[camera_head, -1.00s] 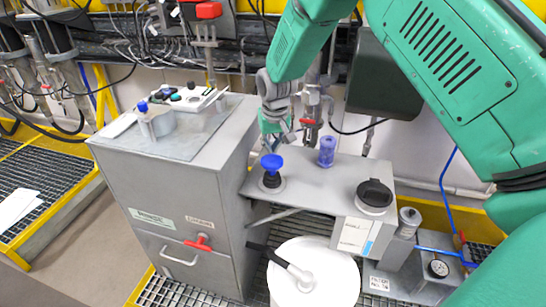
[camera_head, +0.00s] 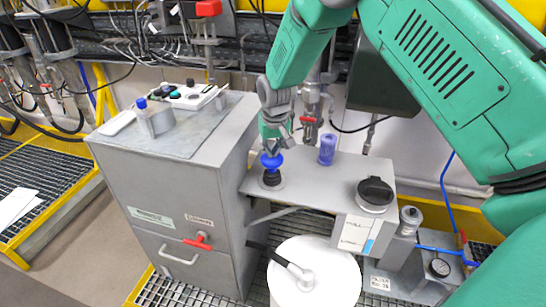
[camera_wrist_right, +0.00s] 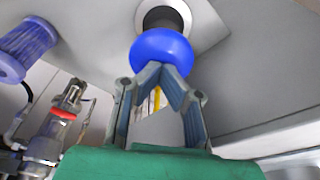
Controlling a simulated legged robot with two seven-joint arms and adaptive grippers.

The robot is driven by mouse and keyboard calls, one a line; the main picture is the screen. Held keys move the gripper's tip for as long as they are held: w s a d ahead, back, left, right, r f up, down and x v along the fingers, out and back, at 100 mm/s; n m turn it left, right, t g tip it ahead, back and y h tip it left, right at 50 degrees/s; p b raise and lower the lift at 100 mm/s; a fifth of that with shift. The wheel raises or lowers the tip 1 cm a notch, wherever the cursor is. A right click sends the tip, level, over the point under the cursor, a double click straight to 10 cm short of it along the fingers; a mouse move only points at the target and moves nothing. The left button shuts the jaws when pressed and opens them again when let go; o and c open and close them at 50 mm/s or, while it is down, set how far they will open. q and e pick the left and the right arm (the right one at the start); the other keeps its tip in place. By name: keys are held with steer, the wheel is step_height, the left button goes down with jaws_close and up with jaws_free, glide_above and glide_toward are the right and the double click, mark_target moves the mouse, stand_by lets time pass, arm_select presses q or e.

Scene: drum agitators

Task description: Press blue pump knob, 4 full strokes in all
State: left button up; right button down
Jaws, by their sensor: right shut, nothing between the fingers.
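The blue pump knob (camera_head: 271,161) sits on a black bellows base (camera_head: 272,178) on the grey metal shelf. In the right wrist view the knob (camera_wrist_right: 162,50) is large, just beyond my fingertips, with its dark base in a pale plate behind it. My right gripper (camera_head: 272,151) comes down from above and is over the knob. Its fingers are shut and empty, and the closed tips (camera_wrist_right: 162,68) overlap the knob's near edge in the wrist view. Whether they touch it I cannot tell. My left gripper is not in view.
A blue translucent cup (camera_head: 327,150) stands right of the knob, and a black-capped filler (camera_head: 375,194) farther right. A grey cabinet (camera_head: 170,190) with a red valve handle (camera_head: 198,241) is at left. A white drum (camera_head: 315,270) stands below the shelf.

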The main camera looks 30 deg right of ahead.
mark_target(272, 160)
steer(key=shift+s+f+b, duration=0.1)
steer(key=shift+f+b, duration=0.55)
steer(key=shift+f, duration=1)
steer(key=shift+r, duration=0.1)
steer(key=shift+r+p, duration=2.35)
steer(key=shift+r, duration=0.55)
steer(key=shift+f, duration=0.25)
